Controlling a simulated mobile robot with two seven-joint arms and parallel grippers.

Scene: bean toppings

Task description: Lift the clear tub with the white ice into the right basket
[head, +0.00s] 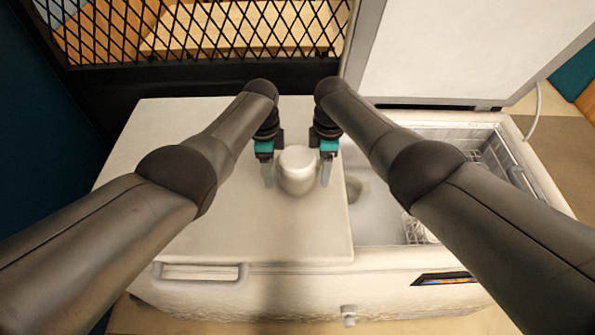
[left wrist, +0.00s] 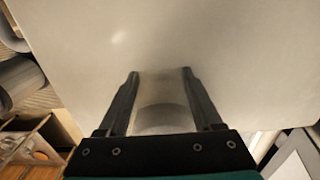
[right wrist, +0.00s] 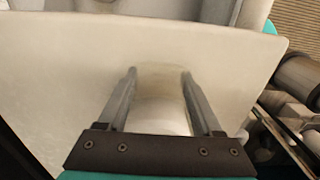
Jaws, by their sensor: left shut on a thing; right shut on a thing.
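The clear tub with white ice (head: 297,172) is upright above the closed left part of the white freezer's top, near its right edge. I cannot tell whether it touches the lid. My left gripper (head: 267,172) is shut on its left side and my right gripper (head: 327,170) is shut on its right side. The tub shows between the fingers in the left wrist view (left wrist: 161,100) and in the right wrist view (right wrist: 160,108). The right basket (head: 492,150), a wire basket, hangs in the freezer's open right part, partly hidden by my right arm.
The freezer's closed white lid (head: 200,225) is bare around the tub. The open well (head: 375,215) lies just right of it. A raised white lid (head: 475,50) stands behind the opening. A black mesh panel (head: 215,30) stands behind on the left.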

